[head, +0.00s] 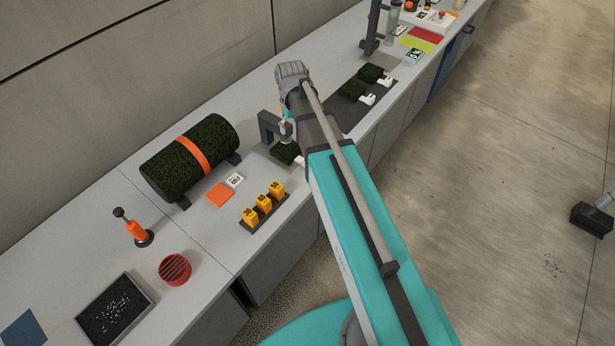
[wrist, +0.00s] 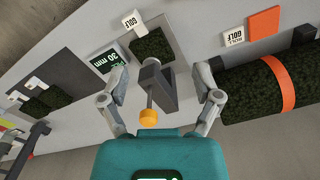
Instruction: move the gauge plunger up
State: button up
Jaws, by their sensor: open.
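The gauge is a dark grey bracket (wrist: 160,88) with a thin pale plunger shaft topped by a yellow-orange knob (wrist: 148,118). In the wrist view it stands between my open fingers (wrist: 161,78), the knob nearest my palm. Neither finger appears to touch the plunger. A dark green turf sample (wrist: 153,45) with a white GOLF tag (wrist: 133,20) lies at the gauge's foot. In the head view the bracket (head: 268,124) and turf sample (head: 284,153) show beside my arm, which hides part of the gauge. My gripper is mostly hidden there.
A turf roll (head: 190,157) with an orange band lies left of the gauge. Yellow numbered blocks (head: 263,204) stand near the bench front. More turf samples (head: 352,91) lie on a dark mat farther along.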

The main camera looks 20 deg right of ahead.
jog(key=s+f+m+b, duration=0.1)
jog(key=s+f+b, duration=0.1)
jog(key=s, duration=0.5)
jog(key=s+f+m+b, duration=0.1)
jog(key=s+f+b, duration=0.2)
jog(key=s, duration=0.4)
jog(key=shift+s+f, duration=0.4)
jog(key=w+r+n+p, duration=0.1)
jog(key=w+r+p, duration=0.4)
jog(key=w, duration=0.4)
jog(key=w+r+n+p, duration=0.1)
jog(key=w+r+p, duration=0.4)
jog(key=w, duration=0.5)
jog(key=w+r+n+p, duration=0.2)
jog(key=w+r+p, duration=0.3)
jog(key=w, duration=0.5)
jog(key=shift+r, duration=0.45)
jog(key=shift+f, duration=0.2)
notch_tip(320, 180, down, 14)
jog(key=b, duration=1.3)
jog(key=shift+r, duration=0.25)
jog(key=shift+r, duration=0.1)
grip_shut()
